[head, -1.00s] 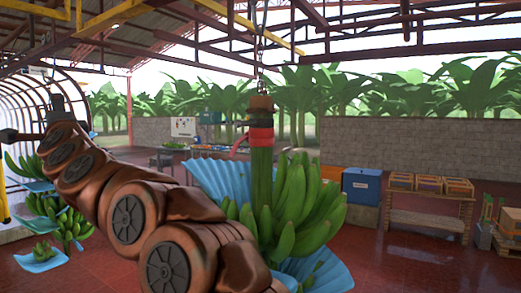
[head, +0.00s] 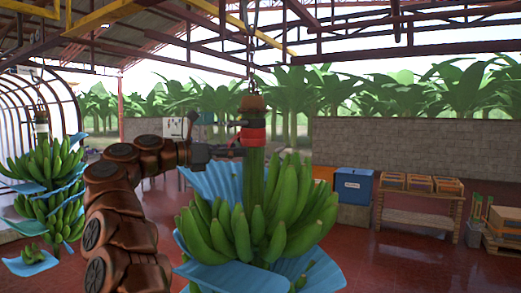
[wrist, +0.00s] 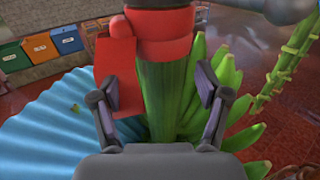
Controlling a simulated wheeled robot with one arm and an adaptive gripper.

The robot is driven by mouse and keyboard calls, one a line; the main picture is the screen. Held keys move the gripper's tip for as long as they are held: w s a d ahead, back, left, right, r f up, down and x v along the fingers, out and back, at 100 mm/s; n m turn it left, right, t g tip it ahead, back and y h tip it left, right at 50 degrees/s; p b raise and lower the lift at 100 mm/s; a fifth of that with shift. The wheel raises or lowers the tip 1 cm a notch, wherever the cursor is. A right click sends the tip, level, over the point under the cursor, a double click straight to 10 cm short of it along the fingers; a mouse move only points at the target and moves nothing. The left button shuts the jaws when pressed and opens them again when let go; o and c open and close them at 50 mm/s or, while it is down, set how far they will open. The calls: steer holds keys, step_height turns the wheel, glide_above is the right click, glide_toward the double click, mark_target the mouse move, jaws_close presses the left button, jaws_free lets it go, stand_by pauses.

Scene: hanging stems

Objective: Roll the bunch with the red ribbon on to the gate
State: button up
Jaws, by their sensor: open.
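The banana bunch (head: 262,215) with the red ribbon (head: 253,136) hangs upright on a chain and hook, with blue sheets among its hands of green fruit. The ribbon is wrapped round the top of its thick green stem (wrist: 170,95). My gripper (head: 228,150) reaches in from the left at ribbon height. In the wrist view my gripper (wrist: 160,108) is open, with a finger on each side of the stem just below the ribbon band. The ribbon's loose red tail (wrist: 116,75) hangs by the left finger. Gaps show beside the stem. I cannot make out the gate.
Another bunch (head: 45,170) with blue sheets hangs at the left, its stem top whitish. A blue bin (head: 357,186), a table (head: 417,204) with crates and a pallet (head: 505,245) stand at the right. Red floor between looks clear. Steel beams run overhead.

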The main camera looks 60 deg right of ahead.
mark_target(261, 148)
steer(key=p+x, duration=0.1)
steer(key=x, duration=0.5)
steer(key=shift+s+r, duration=0.15)
steer(key=shift+s, duration=0.05)
steer(key=shift+p+x, duration=0.4)
steer(key=shift+x, duration=0.4)
steer(key=shift+w+d, duration=0.1)
jaws_close()
